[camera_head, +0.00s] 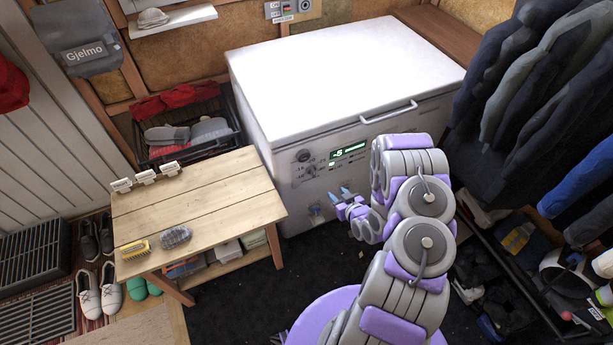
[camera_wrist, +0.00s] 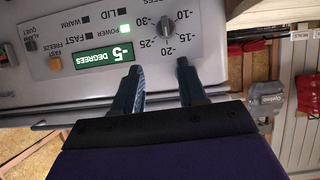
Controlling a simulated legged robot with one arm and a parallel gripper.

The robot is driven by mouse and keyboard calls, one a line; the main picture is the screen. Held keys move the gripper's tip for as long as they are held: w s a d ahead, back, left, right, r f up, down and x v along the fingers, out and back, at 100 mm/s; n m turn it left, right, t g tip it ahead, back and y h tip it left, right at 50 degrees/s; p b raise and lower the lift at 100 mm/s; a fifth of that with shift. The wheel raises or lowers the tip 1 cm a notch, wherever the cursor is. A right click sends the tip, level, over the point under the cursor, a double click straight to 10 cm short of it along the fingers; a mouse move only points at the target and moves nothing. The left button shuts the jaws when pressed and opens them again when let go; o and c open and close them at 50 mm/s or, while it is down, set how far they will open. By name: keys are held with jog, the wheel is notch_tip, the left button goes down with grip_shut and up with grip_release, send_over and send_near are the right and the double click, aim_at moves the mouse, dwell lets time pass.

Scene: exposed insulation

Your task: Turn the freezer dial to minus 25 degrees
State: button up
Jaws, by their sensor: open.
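The white chest freezer (camera_head: 345,75) stands at the back with its lid shut. Its temperature dial (camera_wrist: 165,28) is a dark round knob in the wrist view, ringed by printed numbers from -10 to -30; I cannot tell where its pointer sits. The green display (camera_wrist: 104,56) appears upside down there and reads -5 degrees; it also shows in the head view (camera_head: 348,150). My gripper (camera_wrist: 159,68) is open and empty, its two fingers pointing toward the panel just short of the dial. In the head view my gripper (camera_head: 338,194) is in front of the freezer's front panel.
A wooden table (camera_head: 200,195) with a brush stands left of the freezer. Hanging clothes (camera_head: 535,70) and a low shoe rack fill the right side. The freezer handle (camera_head: 388,112) sticks out above the panel. Dark floor is open in front of the freezer.

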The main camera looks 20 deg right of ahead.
aim_at(314, 173)
jog(key=shift+t, duration=0.3)
jog(key=b+x, duration=0.1)
jog(key=x, duration=0.5)
jog(key=b+x, duration=0.1)
jog(key=x, duration=0.4)
jog(key=a+b+x, duration=0.1)
jog(key=x, duration=0.5)
jog(key=shift+w+a+f, duration=0.1)
jog(key=shift+w+f, duration=0.05)
jog(key=shift+f, duration=0.2)
jog(key=shift+c, duration=0.4)
grip_shut()
